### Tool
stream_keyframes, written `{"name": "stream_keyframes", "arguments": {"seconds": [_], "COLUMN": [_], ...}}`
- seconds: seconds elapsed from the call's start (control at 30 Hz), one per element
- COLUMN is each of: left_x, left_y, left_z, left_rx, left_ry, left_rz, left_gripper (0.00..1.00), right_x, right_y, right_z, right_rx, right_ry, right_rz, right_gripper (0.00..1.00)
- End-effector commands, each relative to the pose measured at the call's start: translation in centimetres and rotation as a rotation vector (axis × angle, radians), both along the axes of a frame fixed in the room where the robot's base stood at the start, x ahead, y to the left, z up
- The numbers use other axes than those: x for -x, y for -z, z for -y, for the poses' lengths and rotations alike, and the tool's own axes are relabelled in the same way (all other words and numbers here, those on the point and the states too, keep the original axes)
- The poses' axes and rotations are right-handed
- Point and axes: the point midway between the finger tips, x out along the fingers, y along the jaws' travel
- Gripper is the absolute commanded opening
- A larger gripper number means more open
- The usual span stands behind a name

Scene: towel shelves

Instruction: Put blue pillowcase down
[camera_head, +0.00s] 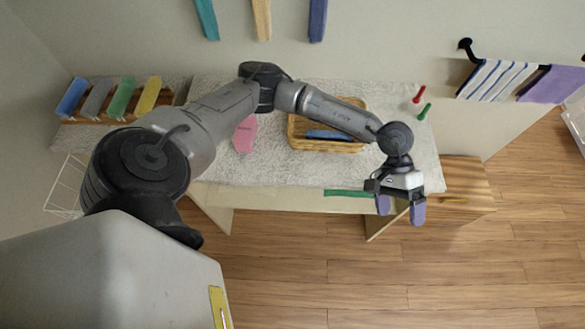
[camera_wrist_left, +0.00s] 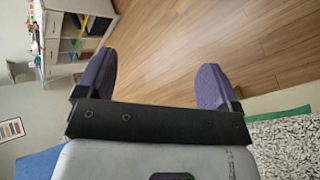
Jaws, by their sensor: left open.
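A flat blue cloth (camera_head: 325,135) lies in the wicker basket, partly covered by my left forearm; I cannot tell for sure that it is the blue pillowcase. My left gripper (camera_head: 402,212) hangs by the table's front right edge, to the right of the basket and apart from it. Its two purple fingers are spread with nothing between them, as the left wrist view (camera_wrist_left: 155,75) also shows over the wooden floor. A blue surface (camera_wrist_left: 38,164) shows at that view's lower left; I cannot tell what it is. My right gripper is not in view.
The wicker basket (camera_head: 293,138) stands on the grey speckled table top (camera_head: 215,100). A pink item (camera_head: 245,134) lies left of it, with red (camera_head: 418,95) and green (camera_head: 425,111) items to the right. Striped and purple towels (camera_head: 548,85) hang at right. The wooden floor (camera_head: 400,270) is clear.

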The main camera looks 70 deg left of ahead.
Motion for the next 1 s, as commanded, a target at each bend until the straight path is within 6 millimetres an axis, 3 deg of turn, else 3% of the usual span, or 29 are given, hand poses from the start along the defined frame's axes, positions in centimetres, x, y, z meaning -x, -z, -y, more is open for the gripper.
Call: {"name": "stream_keyframes", "arguments": {"seconds": [0.03, 0.1, 0.23, 0.3, 0.4, 0.47, 0.57, 0.6, 0.67, 0.8, 0.9, 1.0], "left_x": [0.9, 1.4, 1.2, 0.6, -0.3, -0.6, -0.3, 0.3, 1.7, 7.2, 12.0, 16.5], "left_y": [-0.8, -2.8, -6.5, -7.8, -8.2, -7.4, -4.6, -3.0, -0.3, 6.0, 9.4, 11.6], "left_z": [3.5, 7.0, 10.0, 10.0, 8.3, 6.6, 3.3, 1.9, -0.1, -3.6, -5.0, -5.8], "left_rx": [0.156, 0.365, 0.745, 0.939, 1.213, 1.376, 1.657, -1.777, -1.608, -1.298, -1.142, -1.038], "left_ry": [-0.109, -0.276, -0.569, -0.714, -0.902, -1.003, -1.148, 1.198, 1.031, 0.706, 0.532, 0.408], "left_rz": [-0.109, -0.294, -0.729, -1.002, -1.421, -1.681, -2.124, 2.297, 2.086, 1.587, 1.267, 1.005], "left_gripper": [0.87, 0.87, 0.87, 0.87, 0.87, 0.87, 0.87, 0.87, 0.87, 0.87, 0.87, 0.87], "right_x": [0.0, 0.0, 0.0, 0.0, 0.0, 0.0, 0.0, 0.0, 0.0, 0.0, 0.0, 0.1], "right_y": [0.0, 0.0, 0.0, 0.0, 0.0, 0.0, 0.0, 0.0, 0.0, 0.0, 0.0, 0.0], "right_z": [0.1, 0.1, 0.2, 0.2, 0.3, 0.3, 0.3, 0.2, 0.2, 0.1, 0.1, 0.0], "right_rx": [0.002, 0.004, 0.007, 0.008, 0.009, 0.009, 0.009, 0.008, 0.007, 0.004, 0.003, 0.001], "right_ry": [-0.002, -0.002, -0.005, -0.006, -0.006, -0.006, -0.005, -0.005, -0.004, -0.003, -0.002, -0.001], "right_rz": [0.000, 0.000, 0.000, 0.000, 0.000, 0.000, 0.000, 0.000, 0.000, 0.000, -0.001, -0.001], "right_gripper": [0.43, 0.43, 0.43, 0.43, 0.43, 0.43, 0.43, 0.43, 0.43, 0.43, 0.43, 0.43]}}
